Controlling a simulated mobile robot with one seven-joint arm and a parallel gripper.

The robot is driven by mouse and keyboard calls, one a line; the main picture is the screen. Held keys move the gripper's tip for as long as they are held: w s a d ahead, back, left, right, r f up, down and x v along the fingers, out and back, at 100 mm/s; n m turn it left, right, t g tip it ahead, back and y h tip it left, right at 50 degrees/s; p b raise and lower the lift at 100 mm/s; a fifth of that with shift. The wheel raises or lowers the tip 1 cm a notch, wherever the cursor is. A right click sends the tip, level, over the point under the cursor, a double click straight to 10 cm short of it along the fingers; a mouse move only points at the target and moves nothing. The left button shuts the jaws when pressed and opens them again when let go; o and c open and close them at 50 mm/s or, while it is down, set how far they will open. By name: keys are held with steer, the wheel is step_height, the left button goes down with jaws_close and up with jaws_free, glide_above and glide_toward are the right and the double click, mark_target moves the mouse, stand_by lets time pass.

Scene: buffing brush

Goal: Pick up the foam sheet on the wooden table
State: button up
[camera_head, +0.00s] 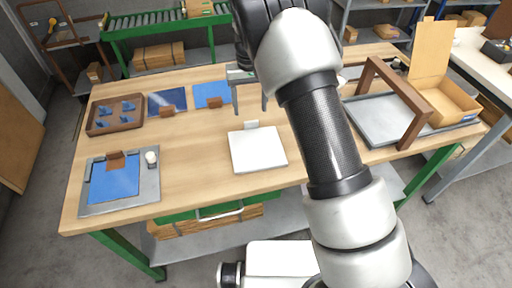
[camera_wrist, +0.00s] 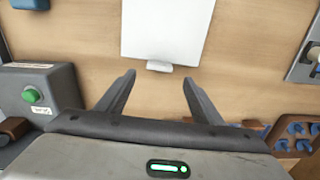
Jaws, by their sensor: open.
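The foam sheet appears to be the flat white square (camera_head: 258,150) with a small pale tab at its far edge, lying near the middle of the wooden table (camera_head: 200,180). In the wrist view the white sheet (camera_wrist: 165,28) shows at the top centre, cut off by the frame, its tab facing my gripper. My gripper (camera_head: 250,110) is open and empty, above the table on the far side of the sheet. In the wrist view my gripper (camera_wrist: 159,77) has its two fingers spread, with bare wood between them, apart from the sheet.
At left are a grey fixture with a blue sheet (camera_head: 114,178), a brown tray of blue parts (camera_head: 116,128) and blue panels (camera_head: 210,94). At right are a grey tray (camera_head: 380,130), a wooden frame (camera_head: 415,104) and an open cardboard box (camera_head: 446,98). A grey button box (camera_wrist: 38,95) stands beside my gripper.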

step_height(320, 180, down, 5)
steer(key=shift+d+f, duration=0.1)
steer(key=c, duration=1.4)
